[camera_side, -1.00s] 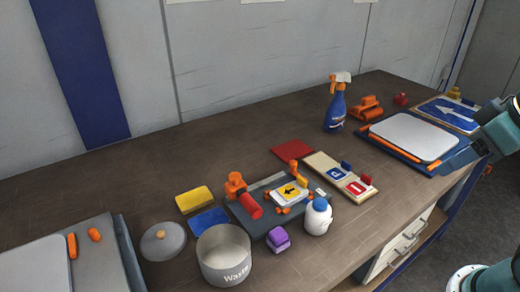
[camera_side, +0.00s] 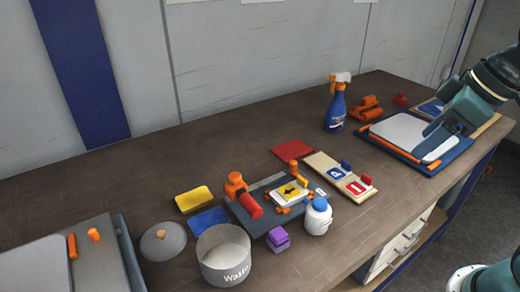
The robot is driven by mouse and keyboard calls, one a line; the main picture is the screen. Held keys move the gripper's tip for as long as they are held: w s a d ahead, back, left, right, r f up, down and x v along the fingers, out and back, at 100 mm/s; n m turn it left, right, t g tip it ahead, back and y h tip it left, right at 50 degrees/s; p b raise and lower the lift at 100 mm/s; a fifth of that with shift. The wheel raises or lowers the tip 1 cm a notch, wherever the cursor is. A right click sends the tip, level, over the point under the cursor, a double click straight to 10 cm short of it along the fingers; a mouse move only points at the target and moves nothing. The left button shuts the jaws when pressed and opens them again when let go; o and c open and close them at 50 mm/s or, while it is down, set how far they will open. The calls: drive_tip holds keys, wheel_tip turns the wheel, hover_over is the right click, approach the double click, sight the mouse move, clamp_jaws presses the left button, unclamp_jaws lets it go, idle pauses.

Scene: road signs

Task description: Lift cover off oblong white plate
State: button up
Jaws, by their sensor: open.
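An oblong white plate (camera_side: 402,133) with rounded corners lies flat on a blue board (camera_side: 378,142) at the right end of the workbench. Orange bars (camera_side: 435,163) sit along the board's edges. I cannot tell whether the white surface is a cover or the plate under it. My gripper (camera_side: 434,133) is open and empty above the right part of the white plate and hides some of it. Whether its fingers touch the plate is not clear.
A blue sign panel (camera_side: 431,106) lies behind my arm. A spray bottle (camera_side: 336,106) and orange parts (camera_side: 367,108) stand left of the blue board. A sign rack (camera_side: 322,164), white bottle (camera_side: 317,217) and waste pot (camera_side: 224,257) stand mid-bench. The bench's back left is clear.

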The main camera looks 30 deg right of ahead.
drive_tip(key=w+f+n+g+y, duration=0.2)
drive_tip(key=w+f+n, duration=0.2)
drive_tip(key=w+n, duration=0.3)
drive_tip(key=w+f+n+g+y, duration=0.1)
drive_tip(key=w+f+n, duration=0.4)
drive_tip(key=w, duration=1.1)
drive_tip(key=n+g, duration=0.1)
drive_tip(key=n, duration=0.1)
drive_tip(key=shift+w+f+n+g+y, duration=0.2)
drive_tip(key=shift+w+n+g+y, duration=0.1)
drive_tip(key=shift+g+y, duration=0.1)
drive_tip(key=shift+a, duration=0.15)
approach(302, 179)
drive_tip(key=x, duration=0.3)
drive_tip(key=shift+a+f, duration=0.1)
drive_tip(key=shift+a, duration=0.1)
drive_tip(key=shift+x, duration=2.6)
